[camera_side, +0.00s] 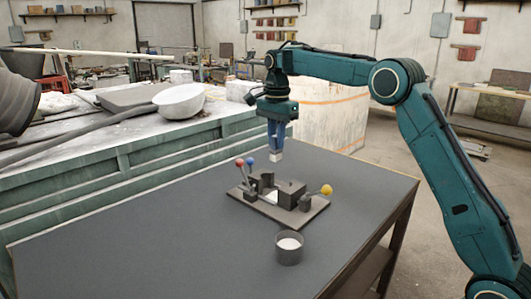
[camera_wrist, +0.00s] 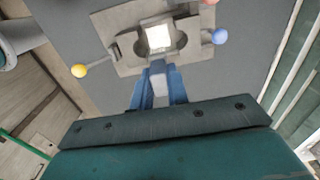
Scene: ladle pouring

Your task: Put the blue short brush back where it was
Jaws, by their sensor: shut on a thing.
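My gripper (camera_side: 280,136) points straight down above the fixture in the side view. Its jaws are shut on the short brush (camera_side: 277,156), whose pale block-like end hangs below the fingertips. In the wrist view, my gripper (camera_wrist: 158,82) shows two blue fingers with a pale grey part of the brush (camera_wrist: 158,88) between them. The brush's blue part is hard to tell from the fingers. The dark fixture plate (camera_side: 312,213) carries several dark blocks, with a pale square in the middle (camera_wrist: 158,37). The brush end appears above the plate, apart from it, in the side view.
Red (camera_side: 239,162), blue (camera_side: 250,160) and yellow (camera_side: 327,190) balls on rods rise from the fixture's ends. A dark cup with pale contents (camera_side: 289,248) stands in front. The grey table (camera_side: 150,250) is clear at left. A green-sided bench (camera_side: 100,175) stands behind.

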